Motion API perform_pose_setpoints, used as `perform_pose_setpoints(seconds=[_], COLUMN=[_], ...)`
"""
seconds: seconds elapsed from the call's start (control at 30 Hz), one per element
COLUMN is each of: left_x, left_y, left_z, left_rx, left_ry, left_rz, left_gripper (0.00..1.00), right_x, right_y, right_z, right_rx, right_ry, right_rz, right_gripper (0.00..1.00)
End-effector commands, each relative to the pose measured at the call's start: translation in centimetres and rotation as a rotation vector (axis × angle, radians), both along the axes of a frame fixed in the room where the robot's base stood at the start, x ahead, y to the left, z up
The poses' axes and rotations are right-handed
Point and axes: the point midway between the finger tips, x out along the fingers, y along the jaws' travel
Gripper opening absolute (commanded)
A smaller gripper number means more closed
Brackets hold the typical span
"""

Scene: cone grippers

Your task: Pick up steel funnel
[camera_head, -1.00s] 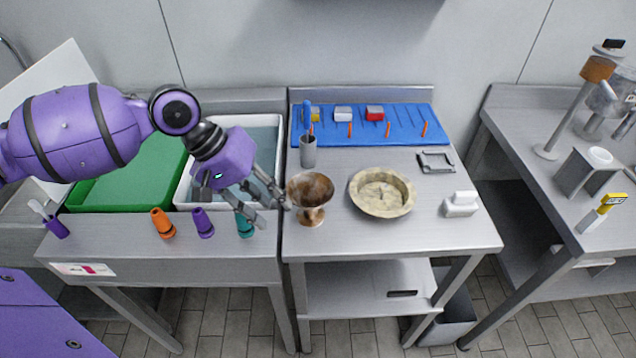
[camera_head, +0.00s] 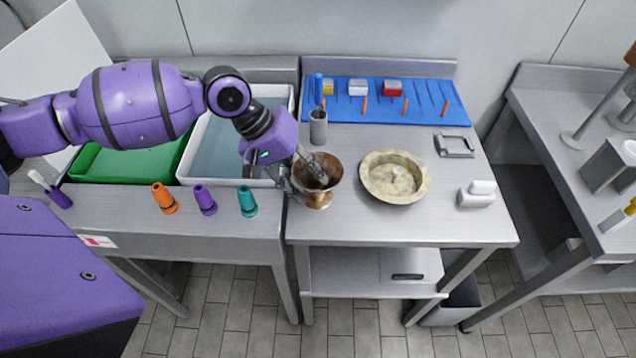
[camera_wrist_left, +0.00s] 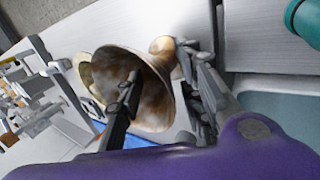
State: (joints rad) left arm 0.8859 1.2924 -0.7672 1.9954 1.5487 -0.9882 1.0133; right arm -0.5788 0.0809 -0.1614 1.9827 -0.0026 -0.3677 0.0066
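The steel funnel (camera_head: 318,201) stands near the left front edge of the middle table. It is a brown, rusty-looking, goblet-like piece with its wide mouth up. My left gripper (camera_head: 306,180) is at its left side, with one finger over the mouth and the others along the outer wall. In the left wrist view the funnel (camera_wrist_left: 153,105) lies between the spread fingers (camera_wrist_left: 163,88), one across its mouth and others beside its narrow end. The fingers look open; contact is unclear. My right gripper is not in view.
A stone-like bowl (camera_head: 412,187) stands right of the funnel. A grey cup (camera_head: 318,128) stands behind it, near a blue mat (camera_head: 430,114).

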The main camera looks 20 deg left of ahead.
Motion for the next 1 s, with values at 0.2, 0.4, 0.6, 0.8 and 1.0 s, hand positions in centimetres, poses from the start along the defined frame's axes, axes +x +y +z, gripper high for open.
perform_pose_setpoints(seconds=[0.2,0.4,0.6,0.8,1.0], left_x=[0.02,0.0,0.0,0.03,0.06], left_y=[0.0,0.0,0.0,-0.02,-0.02], left_z=[-0.01,0.0,0.01,0.06,0.41], left_rx=[0.0,0.0,0.0,-0.001,0.0], left_ry=[-0.001,0.0,0.0,-0.002,-0.003], left_rz=[0.001,-0.001,-0.001,0.0,-0.001], left_gripper=[0.33,0.07,0.0,0.0,0.0], right_x=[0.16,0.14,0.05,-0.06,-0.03], right_y=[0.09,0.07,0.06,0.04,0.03], right_z=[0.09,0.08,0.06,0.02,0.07], right_rx=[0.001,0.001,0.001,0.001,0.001], right_ry=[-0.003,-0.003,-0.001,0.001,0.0], right_rz=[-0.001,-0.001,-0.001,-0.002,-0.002], right_gripper=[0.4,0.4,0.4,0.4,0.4])
